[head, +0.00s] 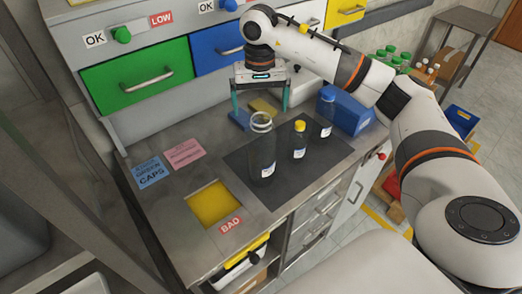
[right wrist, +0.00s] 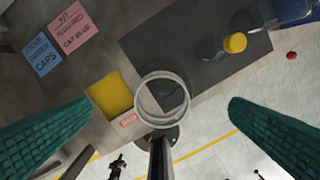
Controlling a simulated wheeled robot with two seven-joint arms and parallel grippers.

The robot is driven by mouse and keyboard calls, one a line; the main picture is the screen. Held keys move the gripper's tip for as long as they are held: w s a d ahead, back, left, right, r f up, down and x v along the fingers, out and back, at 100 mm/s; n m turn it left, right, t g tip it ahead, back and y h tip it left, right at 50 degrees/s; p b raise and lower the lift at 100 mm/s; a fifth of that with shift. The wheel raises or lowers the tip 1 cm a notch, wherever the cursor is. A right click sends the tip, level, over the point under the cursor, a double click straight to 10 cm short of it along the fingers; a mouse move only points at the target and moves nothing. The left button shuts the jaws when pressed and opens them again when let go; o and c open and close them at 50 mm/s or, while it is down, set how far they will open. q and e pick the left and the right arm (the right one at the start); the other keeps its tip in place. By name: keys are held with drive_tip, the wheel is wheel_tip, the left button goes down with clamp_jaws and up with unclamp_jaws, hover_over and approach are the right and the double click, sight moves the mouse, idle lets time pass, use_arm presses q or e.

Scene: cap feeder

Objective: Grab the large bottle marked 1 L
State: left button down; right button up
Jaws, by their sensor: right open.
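Three clear bottles stand upright on a dark mat (head: 285,180). The largest, uncapped bottle (head: 262,158) is at the left; its label is too small to read. Its round open neck (right wrist: 162,98) shows in the right wrist view between my fingers, seen from above. A smaller bottle with a yellow cap (head: 299,126) is in the middle, and one with a blue cap (head: 328,93) is at the right. My right gripper (head: 260,108) is open, pointing down with teal fingers apart above the large bottle; I see no contact. My left gripper is out of view.
A blue box (head: 348,114) stands right of the bottles. Blue and pink cards (head: 185,153) lie left. Green (head: 135,78) and blue drawers are behind.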

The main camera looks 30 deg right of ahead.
sight(261, 118)
wheel_tip(261, 118, down, 3)
drive_tip(key=shift+r+p, duration=0.2)
drive_tip(key=shift+p, duration=0.2)
drive_tip(key=shift+s+f+p, duration=0.1)
drive_tip(key=shift+f+p, duration=0.2)
wheel_tip(261, 118, down, 4)
drive_tip(key=shift+f+p, duration=0.15)
drive_tip(key=shift+p, duration=1.05)
drive_tip(key=shift+d+f, duration=0.1)
drive_tip(key=shift+f, duration=0.1)
drive_tip(key=c, duration=1.3)
